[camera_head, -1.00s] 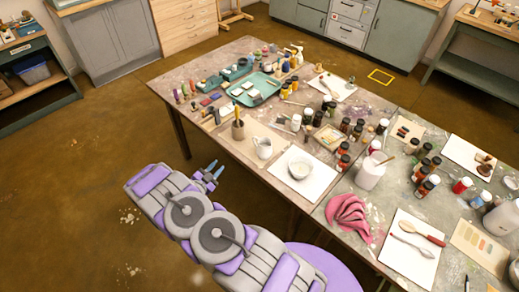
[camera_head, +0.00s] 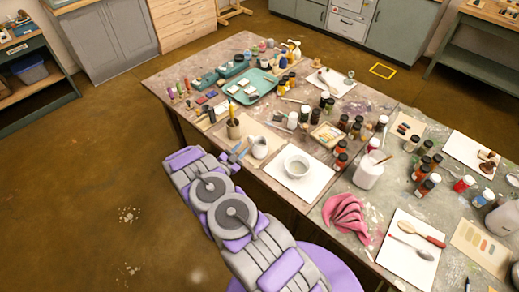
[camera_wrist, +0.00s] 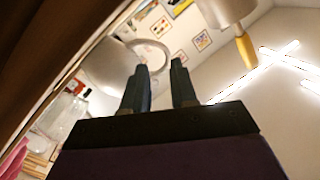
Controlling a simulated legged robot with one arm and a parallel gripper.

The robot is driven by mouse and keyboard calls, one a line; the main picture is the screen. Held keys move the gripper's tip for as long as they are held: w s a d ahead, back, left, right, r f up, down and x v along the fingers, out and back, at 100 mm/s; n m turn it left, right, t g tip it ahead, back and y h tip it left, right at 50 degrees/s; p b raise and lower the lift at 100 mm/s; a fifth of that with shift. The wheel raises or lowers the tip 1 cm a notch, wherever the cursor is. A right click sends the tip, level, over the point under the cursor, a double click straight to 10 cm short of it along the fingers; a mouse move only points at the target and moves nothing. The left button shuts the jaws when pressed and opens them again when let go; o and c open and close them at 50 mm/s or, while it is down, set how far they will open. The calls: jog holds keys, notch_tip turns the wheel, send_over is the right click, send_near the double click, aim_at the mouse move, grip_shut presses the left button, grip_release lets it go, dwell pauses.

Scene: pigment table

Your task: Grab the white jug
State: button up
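The small white jug (camera_head: 260,148) stands upright near the left front edge of the table in the head view. My gripper (camera_head: 241,150) is just left of the jug, at the table's near edge. In the wrist view my gripper's two dark fingers (camera_wrist: 160,76) are apart with nothing between them. A pale rounded body (camera_wrist: 108,68), which looks like the jug, shows left of and beyond the fingers, with a ring shape close to them. I cannot tell whether a finger touches it.
A brush pot (camera_head: 234,131) stands just behind and left of the jug. A white bowl (camera_head: 297,165) on a white sheet is to its right. A larger white container (camera_head: 368,172), a pink cloth (camera_head: 346,211) and several bottles crowd the table (camera_head: 330,217). Floor at left is clear.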

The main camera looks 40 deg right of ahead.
jog(key=shift+w+d, duration=0.15)
jog(key=shift+d, duration=0.3)
jog(key=shift+w+d+r+b, duration=0.4)
jog(key=shift+d+r+b, duration=0.05)
jog(key=shift+r, duration=0.15)
jog(key=shift+f+x, duration=0.15)
jog(key=shift+x, duration=0.75)
jog(key=shift+f+x, duration=0.15)
jog(key=shift+x, duration=0.75)
jog(key=shift+s+a+r, duration=0.1)
jog(key=shift+s+a, duration=0.1)
jog(key=shift+a, duration=0.05)
jog(key=shift+c, duration=1.4)
jog(key=shift+a+r, duration=0.15)
jog(key=shift+a, duration=0.4)
grip_shut()
jog(key=shift+d+f, duration=0.2)
jog(key=shift+d, duration=0.45)
